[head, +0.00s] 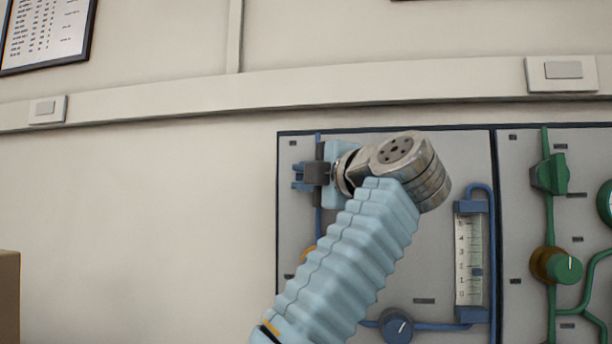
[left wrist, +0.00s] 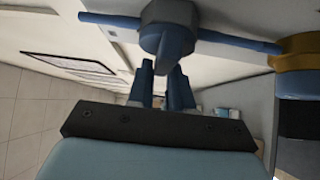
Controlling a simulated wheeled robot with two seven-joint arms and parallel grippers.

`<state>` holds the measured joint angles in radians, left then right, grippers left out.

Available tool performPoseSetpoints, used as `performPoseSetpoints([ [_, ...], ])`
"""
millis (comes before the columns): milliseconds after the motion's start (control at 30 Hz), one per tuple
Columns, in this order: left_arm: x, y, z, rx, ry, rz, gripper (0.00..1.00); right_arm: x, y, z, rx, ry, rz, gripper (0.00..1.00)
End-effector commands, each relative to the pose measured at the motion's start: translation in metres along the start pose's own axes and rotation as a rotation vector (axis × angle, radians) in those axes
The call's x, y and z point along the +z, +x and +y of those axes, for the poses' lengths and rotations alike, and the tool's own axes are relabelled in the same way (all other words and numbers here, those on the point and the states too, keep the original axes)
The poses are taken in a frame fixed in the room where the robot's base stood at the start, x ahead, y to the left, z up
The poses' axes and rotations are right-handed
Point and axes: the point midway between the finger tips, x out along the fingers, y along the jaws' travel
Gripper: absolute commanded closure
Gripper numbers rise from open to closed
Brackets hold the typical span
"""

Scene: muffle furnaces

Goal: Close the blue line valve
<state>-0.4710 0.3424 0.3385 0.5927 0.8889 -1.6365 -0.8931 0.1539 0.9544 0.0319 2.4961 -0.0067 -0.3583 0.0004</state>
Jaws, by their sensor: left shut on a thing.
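The blue line valve (left wrist: 166,32) shows in the left wrist view as a grey-blue body on a thin blue pipe (left wrist: 232,40). My left gripper (left wrist: 163,86) has its two blue fingers close together at the valve, shut on its handle. In the head view my left gripper (head: 300,177) is at the upper left of the grey panel, in front of the blue pipe (head: 318,222). There my wrist and gripper hide most of the valve, and I cannot make out its handle angle. My right gripper is not in view.
A brass-coloured fitting (left wrist: 298,62) sits on the same pipe. A blue-framed flow gauge (head: 470,260) and a blue knob (head: 397,326) are to the right of my forearm. A green valve (head: 550,174) and green knob (head: 562,267) are farther right.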

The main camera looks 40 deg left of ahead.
Motion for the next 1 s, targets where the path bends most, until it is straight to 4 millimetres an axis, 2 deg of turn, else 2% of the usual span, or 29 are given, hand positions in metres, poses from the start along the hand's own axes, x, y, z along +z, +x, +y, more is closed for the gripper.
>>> performPoseSetpoints([
  [833,0.0011,0.0,-0.0002,-0.052,-0.055,-0.003,1.0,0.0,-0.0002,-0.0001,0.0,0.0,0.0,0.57],
  [867,0.0011,0.0,-0.0002,-0.052,-0.055,-0.003,0.79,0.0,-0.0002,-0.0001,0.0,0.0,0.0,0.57],
  [1000,0.001,0.0,-0.0003,-0.053,-0.055,-0.003,0.58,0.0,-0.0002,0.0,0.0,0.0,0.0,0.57],
])
